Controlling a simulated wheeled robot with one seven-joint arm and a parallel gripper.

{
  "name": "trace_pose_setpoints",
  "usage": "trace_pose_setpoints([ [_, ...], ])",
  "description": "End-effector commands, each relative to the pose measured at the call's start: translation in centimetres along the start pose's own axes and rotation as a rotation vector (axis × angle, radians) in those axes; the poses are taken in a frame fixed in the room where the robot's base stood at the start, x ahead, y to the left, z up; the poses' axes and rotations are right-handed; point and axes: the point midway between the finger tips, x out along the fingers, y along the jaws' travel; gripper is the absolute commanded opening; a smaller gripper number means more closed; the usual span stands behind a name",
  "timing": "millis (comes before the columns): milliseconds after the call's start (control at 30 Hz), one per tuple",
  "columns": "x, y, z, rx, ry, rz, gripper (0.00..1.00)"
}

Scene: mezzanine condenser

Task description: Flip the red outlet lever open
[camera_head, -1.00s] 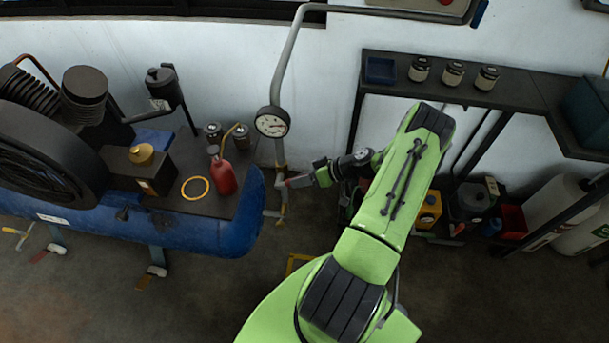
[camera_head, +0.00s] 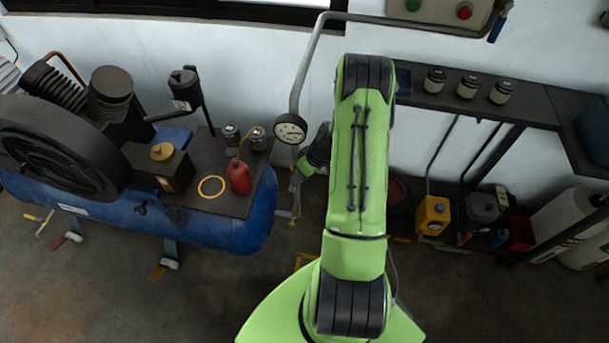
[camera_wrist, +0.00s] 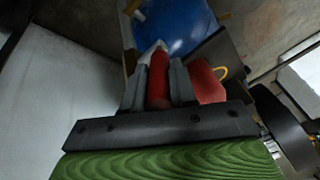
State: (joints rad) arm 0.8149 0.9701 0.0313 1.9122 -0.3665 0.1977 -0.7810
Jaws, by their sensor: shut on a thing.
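The red outlet lever (camera_wrist: 158,80) shows in the wrist view as a red bar between the two dark fingers of my gripper (camera_wrist: 157,76). The fingers are shut on it, one on each side. A pale metal fitting lies just beyond its far end. In the head view my gripper (camera_head: 304,170) is at the vertical grey pipe (camera_head: 300,82), just below the round gauge (camera_head: 290,128). My gripper and arm largely hide the lever there, so its exact angle is unclear.
The blue compressor tank (camera_head: 225,232) is left of the pipe. A red bottle (camera_head: 239,178) and a yellow ring (camera_head: 211,187) are on its dark top. A shelf with several jars (camera_head: 467,87) is on the right. Floor containers (camera_head: 433,215) stand below it.

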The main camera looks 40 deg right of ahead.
Motion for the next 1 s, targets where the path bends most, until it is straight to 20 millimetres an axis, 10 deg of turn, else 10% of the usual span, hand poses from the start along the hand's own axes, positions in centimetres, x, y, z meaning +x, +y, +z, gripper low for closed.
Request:
trace_pose_setpoints([
  [400, 0.1, 0.0, -0.1, -0.001, -0.006, 0.004, 0.00],
  [433, 0.1, 0.0, -0.1, -0.001, -0.006, 0.004, 0.28],
  [600, 0.1, 0.0, -0.1, 0.000, -0.006, 0.003, 0.52],
  [1000, -2.0, 0.0, -0.2, 0.000, -0.003, 0.007, 0.52],
])
